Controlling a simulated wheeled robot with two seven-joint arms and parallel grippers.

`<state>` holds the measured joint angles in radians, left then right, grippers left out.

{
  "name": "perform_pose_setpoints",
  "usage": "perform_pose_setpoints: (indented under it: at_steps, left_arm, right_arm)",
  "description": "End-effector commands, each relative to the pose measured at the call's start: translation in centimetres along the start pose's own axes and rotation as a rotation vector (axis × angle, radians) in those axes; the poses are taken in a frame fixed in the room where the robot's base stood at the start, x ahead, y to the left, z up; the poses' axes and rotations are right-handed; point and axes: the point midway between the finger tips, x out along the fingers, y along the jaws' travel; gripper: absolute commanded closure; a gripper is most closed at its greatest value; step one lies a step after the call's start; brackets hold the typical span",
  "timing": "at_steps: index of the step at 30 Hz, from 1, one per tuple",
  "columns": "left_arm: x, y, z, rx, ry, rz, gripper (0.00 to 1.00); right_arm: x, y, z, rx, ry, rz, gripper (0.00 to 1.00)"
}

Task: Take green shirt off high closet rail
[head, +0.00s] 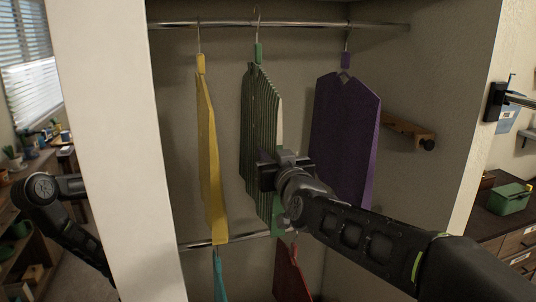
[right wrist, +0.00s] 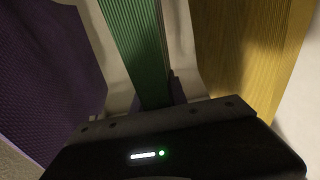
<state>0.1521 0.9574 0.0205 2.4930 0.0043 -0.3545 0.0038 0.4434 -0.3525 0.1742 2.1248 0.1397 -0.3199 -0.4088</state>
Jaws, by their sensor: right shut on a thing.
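The green ribbed shirt (head: 262,120) hangs from a hanger with a green block at its neck, between the yellow and purple garments. Its hanger hook (head: 256,12) shows above the high closet rail (head: 300,24); I cannot tell whether it touches the rail. My right gripper (head: 268,172) is shut on the lower part of the green shirt. In the right wrist view the green shirt (right wrist: 138,45) runs down to the jaws, whose tips are mostly hidden. My left arm shows at the left, but its gripper is out of view.
A yellow garment (head: 208,155) hangs close on the left and a purple one (head: 345,130) on the right. A lower rail (head: 205,243) holds a teal (head: 219,272) and a red garment (head: 288,272). A wooden shelf (head: 400,127) is at the right wall. A white closet panel (head: 105,130) stands left.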

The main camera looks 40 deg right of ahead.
Motion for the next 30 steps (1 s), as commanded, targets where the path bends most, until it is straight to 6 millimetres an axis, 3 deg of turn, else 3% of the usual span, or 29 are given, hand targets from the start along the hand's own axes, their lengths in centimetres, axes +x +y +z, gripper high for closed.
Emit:
perform_pose_setpoints:
  at_steps: [18, 30]
  left_arm:
    - [1.0, -0.4, 0.0, 0.0, 0.0, 0.0, 0.59]
    - [1.0, -0.4, 0.0, 0.0, 0.0, 0.0, 0.59]
  right_arm:
    - [-3.4, 0.0, -0.1, -0.001, 0.004, 0.0, 1.0]
    - [-3.8, 0.0, -0.2, -0.001, 0.004, 0.0, 1.0]
